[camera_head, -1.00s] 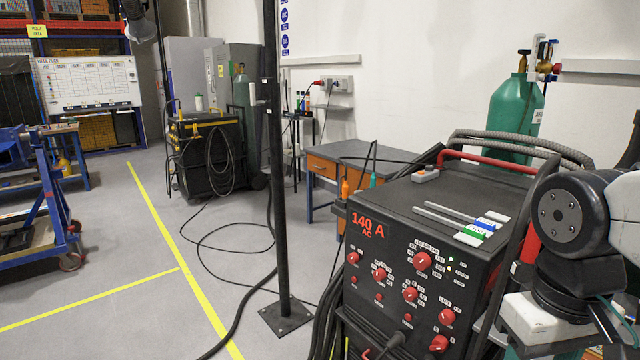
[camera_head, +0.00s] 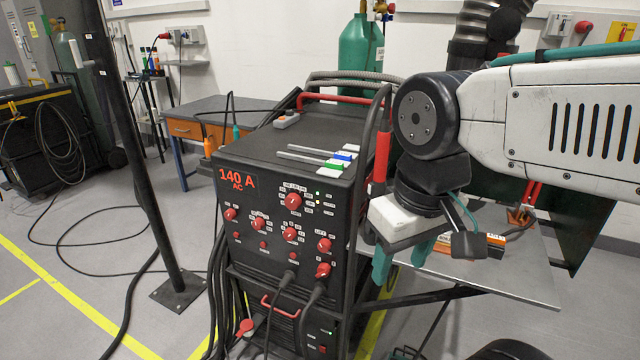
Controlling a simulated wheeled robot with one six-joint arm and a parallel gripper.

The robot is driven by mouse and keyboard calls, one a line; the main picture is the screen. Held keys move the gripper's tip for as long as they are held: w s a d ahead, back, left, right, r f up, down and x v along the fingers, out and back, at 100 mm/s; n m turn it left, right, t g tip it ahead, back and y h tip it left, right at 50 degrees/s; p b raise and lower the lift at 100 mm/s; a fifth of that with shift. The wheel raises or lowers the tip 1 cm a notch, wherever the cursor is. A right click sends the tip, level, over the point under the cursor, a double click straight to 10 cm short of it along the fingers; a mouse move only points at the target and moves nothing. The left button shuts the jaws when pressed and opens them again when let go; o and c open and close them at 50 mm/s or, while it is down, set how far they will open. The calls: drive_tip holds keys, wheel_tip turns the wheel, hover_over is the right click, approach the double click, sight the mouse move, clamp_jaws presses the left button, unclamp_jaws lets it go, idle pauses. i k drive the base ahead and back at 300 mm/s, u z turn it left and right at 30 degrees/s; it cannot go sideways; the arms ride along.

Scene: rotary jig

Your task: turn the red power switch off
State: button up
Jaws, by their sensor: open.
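A black welding machine (camera_head: 295,170) with a "140 A AC" display stands in the middle. Its front has several red knobs, among them a large one at the upper right (camera_head: 292,201) and one at the lower right (camera_head: 323,270). A red round part (camera_head: 245,327) shows low on the front, partly among cables. I cannot tell which of these is the power switch. My gripper (camera_head: 402,262) hangs to the right of the machine, teal fingers pointing down, apart and empty. It is clear of the front panel.
Cables hang from the machine's front and left side. A black post (camera_head: 135,150) stands to the left. A grey shelf (camera_head: 510,265) with orange items is under my arm at right. A green gas cylinder (camera_head: 361,55) stands behind. Floor in front left is mostly clear.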

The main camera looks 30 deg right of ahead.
sight(324, 269)
drive_tip(key=u, duration=0.85)
drive_tip(key=k, duration=0.75)
drive_tip(key=z, duration=0.8)
drive_tip(key=i, duration=0.45)
